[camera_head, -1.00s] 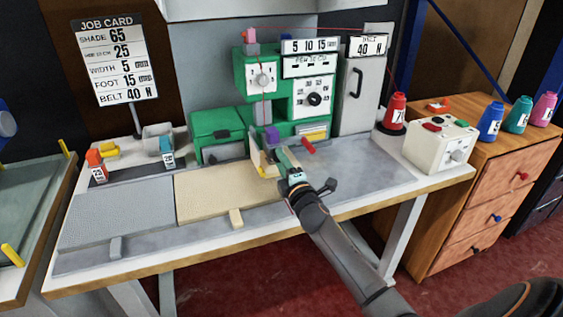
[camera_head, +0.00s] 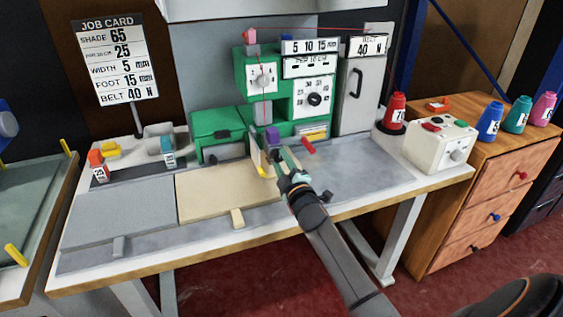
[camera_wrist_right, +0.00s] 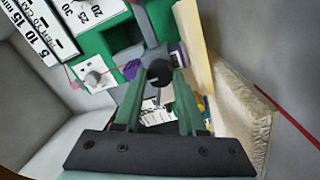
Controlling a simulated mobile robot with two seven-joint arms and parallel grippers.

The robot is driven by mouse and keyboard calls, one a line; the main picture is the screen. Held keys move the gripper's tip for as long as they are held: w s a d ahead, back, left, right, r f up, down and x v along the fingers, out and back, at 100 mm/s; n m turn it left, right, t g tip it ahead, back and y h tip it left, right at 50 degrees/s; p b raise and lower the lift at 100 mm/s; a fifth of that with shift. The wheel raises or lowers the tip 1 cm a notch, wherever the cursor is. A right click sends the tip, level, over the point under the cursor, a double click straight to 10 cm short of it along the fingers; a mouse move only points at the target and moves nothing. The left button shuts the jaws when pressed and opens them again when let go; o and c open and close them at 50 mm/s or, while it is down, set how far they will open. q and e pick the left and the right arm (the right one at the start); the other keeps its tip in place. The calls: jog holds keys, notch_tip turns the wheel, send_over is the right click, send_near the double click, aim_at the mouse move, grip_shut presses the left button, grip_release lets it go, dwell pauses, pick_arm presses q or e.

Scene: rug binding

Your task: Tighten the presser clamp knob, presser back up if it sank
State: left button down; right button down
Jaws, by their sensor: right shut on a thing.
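The green sewing machine (camera_head: 252,72) stands at the back middle of the table. My right gripper (camera_head: 279,157) is at its front, beside the purple part (camera_head: 272,137). In the right wrist view the two green fingers of that gripper (camera_wrist_right: 160,85) are closed on a dark round knob (camera_wrist_right: 159,72), which sits before a grey post. The purple part also shows there beside the post. The fingers hide most of the knob in the head view. Whether the presser has sunk cannot be told. My left gripper is not in view.
A cream rug piece (camera_head: 215,193) and a grey one lie on the table left of my right arm. A red lever (camera_head: 309,147) sticks out just right of the gripper. A white control box (camera_head: 440,145) stands at the right. The grey tabletop between is clear.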

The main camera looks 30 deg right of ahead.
jog(key=shift+c, duration=2.4)
grip_release()
jog(key=p+v, duration=0.1)
jog(key=v, duration=1.1)
jog(key=shift+s+r, duration=0.1)
jog(key=shift+s, duration=0.15)
